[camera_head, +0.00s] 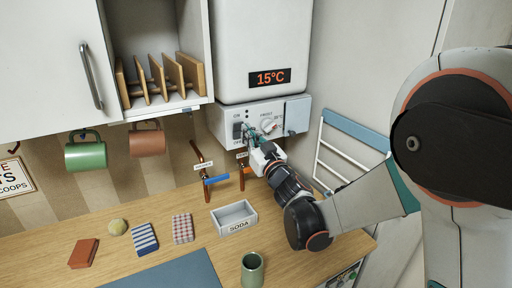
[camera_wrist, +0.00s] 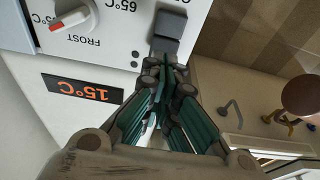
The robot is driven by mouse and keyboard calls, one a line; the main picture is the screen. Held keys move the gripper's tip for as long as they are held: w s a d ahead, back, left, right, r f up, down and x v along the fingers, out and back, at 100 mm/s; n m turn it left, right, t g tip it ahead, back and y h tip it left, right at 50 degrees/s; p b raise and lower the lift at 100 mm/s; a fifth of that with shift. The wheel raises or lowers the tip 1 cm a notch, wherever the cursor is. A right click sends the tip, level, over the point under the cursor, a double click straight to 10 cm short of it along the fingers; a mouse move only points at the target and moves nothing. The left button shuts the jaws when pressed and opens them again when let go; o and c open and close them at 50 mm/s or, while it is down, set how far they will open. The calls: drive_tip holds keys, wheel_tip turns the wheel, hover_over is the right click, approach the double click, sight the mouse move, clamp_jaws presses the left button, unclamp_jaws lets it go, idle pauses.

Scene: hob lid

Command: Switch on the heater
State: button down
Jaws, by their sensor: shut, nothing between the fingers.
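The white heater (camera_head: 262,50) hangs on the wall, with a display (camera_head: 270,78) reading 15°C in orange. On its lower panel is a dark grey rocker switch (camera_head: 237,131), with a label above it. The switch also shows in the wrist view (camera_wrist: 169,26), upside down. To its right is a white dial with a red mark (camera_head: 268,126); the wrist view shows the dial (camera_wrist: 72,17) near FROST. My gripper (camera_head: 250,137) is shut and empty at the panel. In the wrist view its fingertips (camera_wrist: 166,78) are right by the switch; I cannot tell if they touch it.
Copper pipes with a blue valve handle (camera_head: 216,179) stand below the heater. A SODA tray (camera_head: 234,217), a green cup (camera_head: 252,270) and sponges are on the wooden counter (camera_head: 60,262). Mugs hang under the open shelf at left. A folding rack (camera_head: 352,130) is at right.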

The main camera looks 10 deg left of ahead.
sight(240, 123)
drive_tip(key=x, duration=0.2)
drive_tip(key=shift+w+a, duration=0.15)
drive_tip(key=shift+w, duration=0.15)
drive_tip(key=shift+w+a+r, duration=0.1)
drive_tip(key=shift+w+r, duration=0.05)
drive_tip(key=shift+w+a+r, duration=0.15)
drive_tip(key=shift+w+r, duration=0.05)
